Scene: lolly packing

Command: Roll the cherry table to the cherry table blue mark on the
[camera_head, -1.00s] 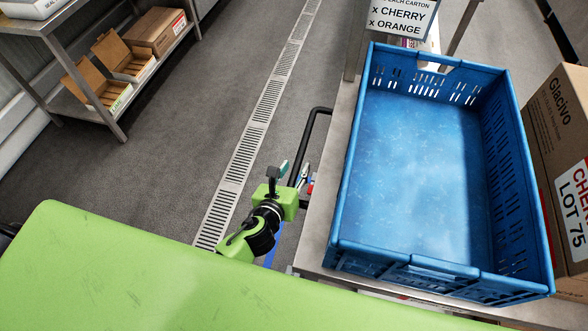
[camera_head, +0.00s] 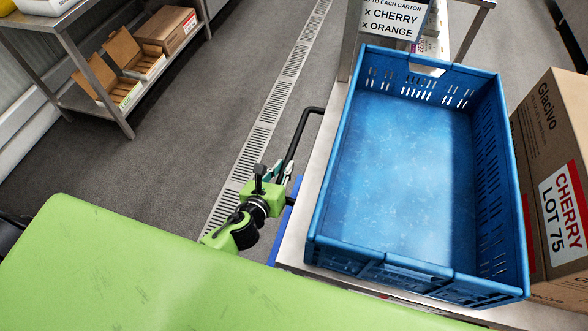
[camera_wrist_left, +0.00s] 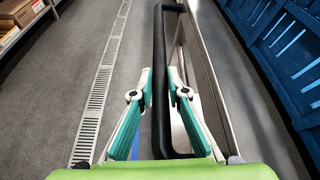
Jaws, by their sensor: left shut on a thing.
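The cherry table is a steel table (camera_head: 290,249) on the right of the head view, with a black bar handle (camera_head: 304,128) on its left side. My left gripper (camera_head: 282,172) is at that handle. In the left wrist view its green fingers (camera_wrist_left: 161,78) close around the black handle (camera_wrist_left: 160,42), which runs between them. A strip of blue shows on the floor beside the table (camera_head: 293,190); it also shows in the wrist view (camera_wrist_left: 180,128). Most of it is hidden, so I cannot tell its full shape. My right gripper is not in view.
An empty blue crate (camera_head: 318,215) and a carton labelled CHERRY LOT 75 (camera_head: 545,135) stand on the table. A sign (camera_head: 392,18) is behind the crate. A steel shelf with open boxes (camera_head: 125,118) stands at the upper left. Grey floor with a drain (camera_head: 262,118) lies clear between.

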